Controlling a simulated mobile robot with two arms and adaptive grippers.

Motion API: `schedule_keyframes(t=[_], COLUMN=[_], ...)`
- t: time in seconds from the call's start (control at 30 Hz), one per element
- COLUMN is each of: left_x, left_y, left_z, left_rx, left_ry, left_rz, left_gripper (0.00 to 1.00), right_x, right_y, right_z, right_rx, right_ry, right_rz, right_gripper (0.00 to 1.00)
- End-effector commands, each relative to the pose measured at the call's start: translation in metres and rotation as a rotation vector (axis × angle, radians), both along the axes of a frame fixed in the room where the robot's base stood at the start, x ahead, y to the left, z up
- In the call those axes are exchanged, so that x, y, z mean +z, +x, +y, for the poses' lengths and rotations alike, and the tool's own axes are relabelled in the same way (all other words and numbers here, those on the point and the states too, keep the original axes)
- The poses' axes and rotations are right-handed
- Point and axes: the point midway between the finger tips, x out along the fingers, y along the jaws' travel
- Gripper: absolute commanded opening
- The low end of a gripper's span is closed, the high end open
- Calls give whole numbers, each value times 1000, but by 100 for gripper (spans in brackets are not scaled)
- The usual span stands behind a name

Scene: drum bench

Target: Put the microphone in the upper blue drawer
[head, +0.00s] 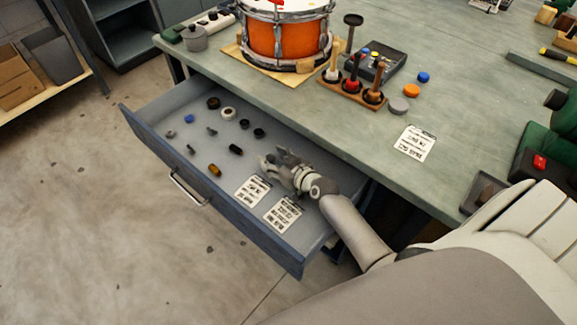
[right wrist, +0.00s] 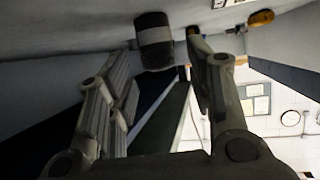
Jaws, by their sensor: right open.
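The upper blue drawer (head: 236,226) is pulled out from under the bench, with small parts lying on its floor. A short dark cylinder (head: 235,149) lies in it and may be the microphone; I cannot tell for sure. In the right wrist view this dark cylinder (right wrist: 154,40) has a grey band and shows beyond and between the fingertips, apart from them. My right gripper (head: 272,158) is open and empty, over the right part of the drawer, just right of the cylinder. My left gripper is not in view.
The drawer also holds dark rings, an amber piece (head: 214,170), a blue cap (head: 189,118) and two printed cards (head: 283,213). The floor left of the drawer is clear.

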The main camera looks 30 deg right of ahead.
Motion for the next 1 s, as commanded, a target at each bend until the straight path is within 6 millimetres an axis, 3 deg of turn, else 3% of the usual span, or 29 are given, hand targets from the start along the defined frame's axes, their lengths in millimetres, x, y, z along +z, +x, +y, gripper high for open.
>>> schedule_keyframes(t=[0.2, 0.4, 0.63, 1.0], left_x=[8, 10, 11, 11], left_y=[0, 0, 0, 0], left_z=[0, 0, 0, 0], left_rx=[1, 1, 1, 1], left_ry=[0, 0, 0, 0], left_rz=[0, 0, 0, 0], left_gripper=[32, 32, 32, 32], right_x=[18, 30, 37, 37], right_y=[-44, -72, -85, -85], right_z=[-7, -12, -13, -13], right_rx=[1, 0, -1, -1], right_ry=[-3, -3, -1, -1], right_rz=[2, 1, 0, -1], right_gripper=[48, 48, 48, 48])
